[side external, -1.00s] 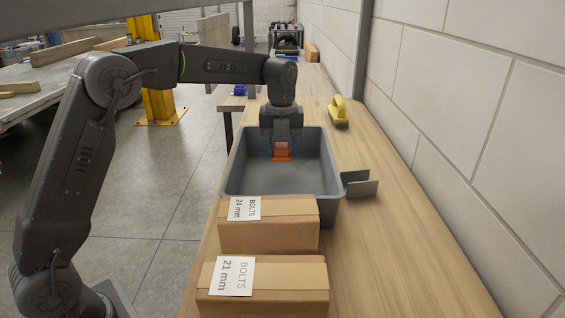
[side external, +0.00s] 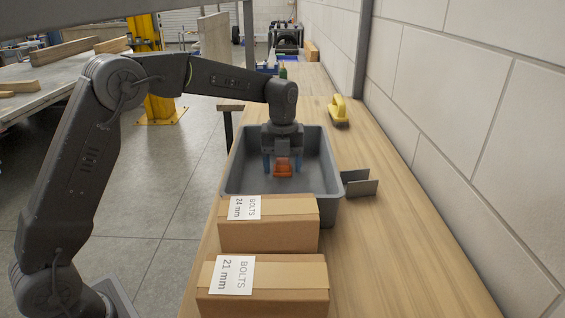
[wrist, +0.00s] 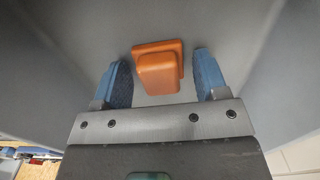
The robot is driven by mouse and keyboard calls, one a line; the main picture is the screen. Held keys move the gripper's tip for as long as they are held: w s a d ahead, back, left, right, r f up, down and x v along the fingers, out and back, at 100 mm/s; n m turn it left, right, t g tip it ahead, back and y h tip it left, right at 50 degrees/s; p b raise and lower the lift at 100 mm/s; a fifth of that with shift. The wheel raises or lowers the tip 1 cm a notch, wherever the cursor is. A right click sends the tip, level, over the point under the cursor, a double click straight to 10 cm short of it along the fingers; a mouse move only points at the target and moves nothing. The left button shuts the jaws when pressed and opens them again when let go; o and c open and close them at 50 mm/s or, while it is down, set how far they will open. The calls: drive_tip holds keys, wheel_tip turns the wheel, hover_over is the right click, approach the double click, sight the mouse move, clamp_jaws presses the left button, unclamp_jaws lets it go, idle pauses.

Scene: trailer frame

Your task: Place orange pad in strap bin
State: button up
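The orange pad (side external: 283,167) is inside the grey strap bin (side external: 332,186) and appears to rest on its floor. It has a flat base and a raised block, seen in the wrist view (wrist: 158,70). My gripper (side external: 282,170) is down inside the bin, over the pad. In the wrist view its two blue fingers (wrist: 162,62) stand apart on either side of the pad, with a visible gap on each side. The gripper is open. The near part of the bin floor is hidden behind a cardboard box.
Two cardboard bolt boxes, the 24 mm one (side external: 270,232) and the 21 mm one (side external: 285,287), stand in front of the bin. A grey metal bracket (side external: 360,188) lies to its right. A yellow-handled brush (side external: 339,112) is farther back near the wall. The bench's right side is mostly clear.

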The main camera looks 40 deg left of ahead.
sight(283, 161)
drive_tip(key=shift+o, duration=0.3)
wheel_tip(283, 161, up, 12)
drive_tip(key=shift+r, duration=0.2)
idle(0.3)
idle(0.3)
